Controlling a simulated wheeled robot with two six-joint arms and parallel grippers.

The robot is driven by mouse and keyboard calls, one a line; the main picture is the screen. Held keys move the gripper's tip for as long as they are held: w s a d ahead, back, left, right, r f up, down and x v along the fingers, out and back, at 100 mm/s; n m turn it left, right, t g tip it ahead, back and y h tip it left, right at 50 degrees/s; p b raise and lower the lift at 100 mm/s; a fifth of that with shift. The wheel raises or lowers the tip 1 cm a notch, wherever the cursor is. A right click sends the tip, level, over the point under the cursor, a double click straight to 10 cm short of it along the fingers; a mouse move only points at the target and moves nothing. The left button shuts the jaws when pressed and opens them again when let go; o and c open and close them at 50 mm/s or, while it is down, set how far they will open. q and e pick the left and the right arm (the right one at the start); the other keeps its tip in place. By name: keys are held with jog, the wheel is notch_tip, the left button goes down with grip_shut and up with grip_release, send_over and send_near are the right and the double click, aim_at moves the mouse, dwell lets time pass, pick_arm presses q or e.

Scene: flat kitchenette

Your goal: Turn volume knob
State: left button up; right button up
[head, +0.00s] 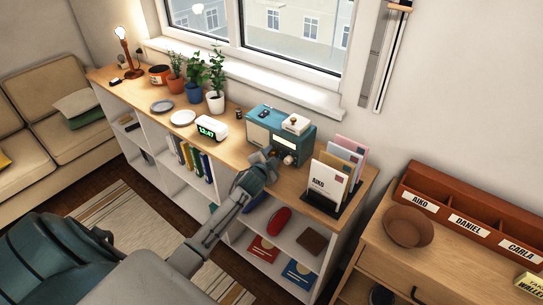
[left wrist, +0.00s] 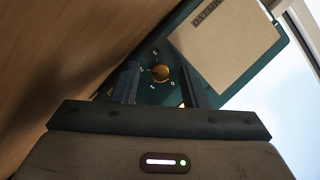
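The teal radio (head: 300,142) stands on the wooden shelf top, with a cream speaker panel. Its brass-coloured volume knob (head: 288,160) is low on the front face. In the left wrist view the knob (left wrist: 161,73) has a ring of white numbers around it on the teal face. My left gripper (head: 272,157) is at the radio's front, close to the knob. In the left wrist view its fingers (left wrist: 158,74) are apart, one on each side of the knob, with gaps visible. I cannot tell how deep the fingertips reach. My right gripper is not in view.
A letter rack (head: 328,198) with envelopes stands just right of the radio. A digital clock (head: 212,128) and potted plants (head: 215,101) stand to the left. Bare shelf top lies between clock and radio.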

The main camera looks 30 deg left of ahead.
pick_arm(q)
grip_shut()
